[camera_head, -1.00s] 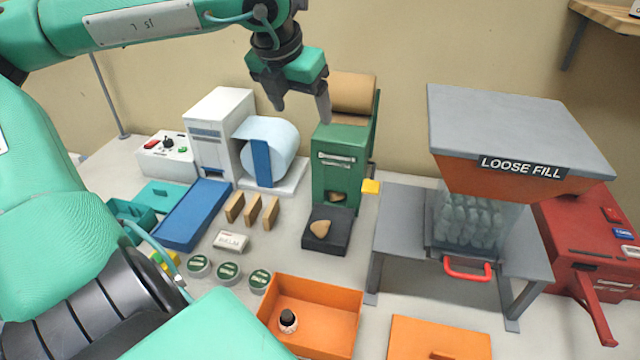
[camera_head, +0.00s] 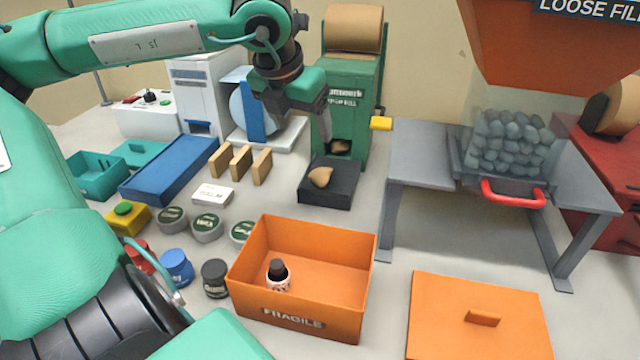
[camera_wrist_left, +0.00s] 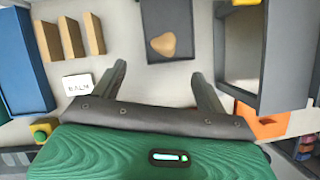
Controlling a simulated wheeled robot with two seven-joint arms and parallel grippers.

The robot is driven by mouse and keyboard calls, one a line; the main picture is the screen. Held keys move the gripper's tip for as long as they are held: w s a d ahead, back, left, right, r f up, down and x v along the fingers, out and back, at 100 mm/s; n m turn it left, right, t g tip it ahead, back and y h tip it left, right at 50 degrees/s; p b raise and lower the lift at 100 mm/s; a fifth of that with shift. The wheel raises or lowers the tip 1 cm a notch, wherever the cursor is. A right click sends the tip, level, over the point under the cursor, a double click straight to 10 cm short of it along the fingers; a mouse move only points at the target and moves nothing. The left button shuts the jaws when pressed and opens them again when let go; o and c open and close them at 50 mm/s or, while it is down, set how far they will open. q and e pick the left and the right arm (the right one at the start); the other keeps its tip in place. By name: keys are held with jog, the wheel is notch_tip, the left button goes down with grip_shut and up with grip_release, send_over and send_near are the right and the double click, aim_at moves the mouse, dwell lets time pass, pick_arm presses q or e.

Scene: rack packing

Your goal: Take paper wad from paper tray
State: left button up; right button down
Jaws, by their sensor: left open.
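A tan paper wad (camera_head: 320,177) lies in the dark paper tray (camera_head: 335,195) at the foot of the green paper machine (camera_head: 352,85). My left gripper (camera_head: 303,128) is open and empty, above and a little to the left of the tray in the head view. In the left wrist view, the wad (camera_wrist_left: 163,44) and the tray (camera_wrist_left: 176,15) are beyond the open fingers (camera_wrist_left: 158,82), not touched by them. My right gripper is not in view.
An open orange box (camera_head: 312,310) with a small black-capped bottle (camera_head: 278,274) stands in front, its orange lid (camera_head: 478,318) to the right. Wooden blocks (camera_head: 241,162) and round tins (camera_head: 207,227) are left of the tray. A grey stand (camera_head: 420,165) is on the right.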

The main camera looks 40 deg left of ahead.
aim_at(319, 166)
pick_arm(q)
jog(key=x, duration=0.8)
jog(key=shift+f, duration=0.15)
jog(key=shift+w+d+x, duration=0.1)
jog(key=shift+x, duration=1.2)
jog(key=shift+w+d+x, duration=0.1)
jog(key=shift+x, duration=1.25)
jog(key=c, duration=1)
